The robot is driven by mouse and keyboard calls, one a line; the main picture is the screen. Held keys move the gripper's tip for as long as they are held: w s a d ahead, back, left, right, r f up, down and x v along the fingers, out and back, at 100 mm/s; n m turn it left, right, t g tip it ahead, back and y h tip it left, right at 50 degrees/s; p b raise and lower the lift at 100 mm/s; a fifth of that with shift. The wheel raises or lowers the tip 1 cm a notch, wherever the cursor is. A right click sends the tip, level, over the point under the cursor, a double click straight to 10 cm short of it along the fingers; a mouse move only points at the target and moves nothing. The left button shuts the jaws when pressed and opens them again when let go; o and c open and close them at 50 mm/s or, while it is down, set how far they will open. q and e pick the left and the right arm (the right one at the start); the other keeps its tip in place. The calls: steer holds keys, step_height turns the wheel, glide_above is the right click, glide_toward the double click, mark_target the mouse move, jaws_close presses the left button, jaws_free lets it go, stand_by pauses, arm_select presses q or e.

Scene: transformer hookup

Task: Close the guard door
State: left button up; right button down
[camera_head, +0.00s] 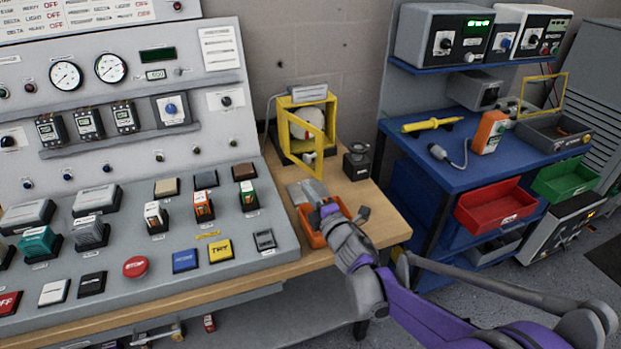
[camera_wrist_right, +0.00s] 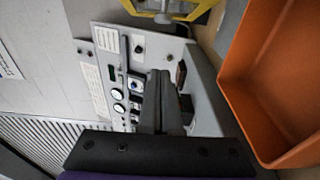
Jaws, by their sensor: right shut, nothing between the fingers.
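The yellow guard box (camera_head: 283,120) stands at the back of the wooden bench, beside the sloped console. Its yellow-framed guard door (camera_head: 318,158) stands swung out from the front, at an angle to the box. My right gripper (camera_head: 328,208) is in front of and below the door, over the orange tray, and apart from the door. In the right wrist view its dark fingers (camera_wrist_right: 158,82) are together with nothing between them. Part of a yellow frame (camera_wrist_right: 188,14) shows at the top of that view. My left gripper is not in view.
The orange tray (camera_head: 312,238) is close to my right gripper; it fills the right side of the wrist view (camera_wrist_right: 285,70). A dark clamp-like device (camera_head: 357,163) stands right of the guard box. The control console (camera_head: 120,200) borders the left. A blue cart (camera_head: 430,150) stands right.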

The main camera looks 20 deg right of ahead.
steer(key=w+d, duration=0.2)
steer(key=w, duration=0.8)
steer(key=shift+w+d, duration=0.15)
steer(key=shift+w, duration=0.05)
steer(key=shift+b, duration=0.3)
